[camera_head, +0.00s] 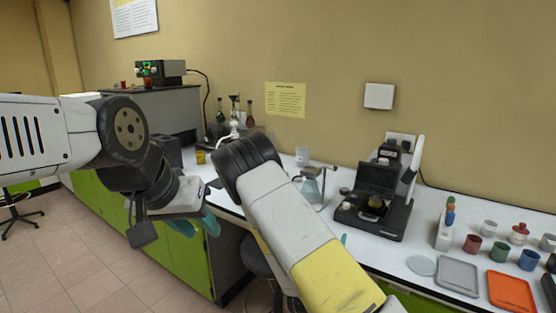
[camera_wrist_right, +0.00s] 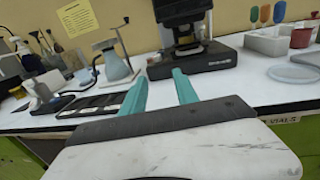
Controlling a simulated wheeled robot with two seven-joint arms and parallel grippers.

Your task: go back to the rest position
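My left gripper (camera_head: 196,226) hangs at the left in the head view, in front of the green cabinets and clear of the bench. Its two teal fingers are apart with nothing seen between them. My right gripper (camera_wrist_right: 160,92) shows in its wrist view with two teal fingers apart and nothing between them. It is at the front of the white bench (camera_wrist_right: 230,95), facing a black instrument (camera_wrist_right: 190,40). In the head view my right forearm hides most of the right gripper.
The black instrument also stands on the bench in the head view (camera_head: 378,205). A flask on a stand (camera_head: 312,190) is left of it. Coloured cups (camera_head: 500,252), a grey tray (camera_head: 458,275) and an orange tray (camera_head: 510,291) are at the right. A stool (camera_head: 258,258) is below.

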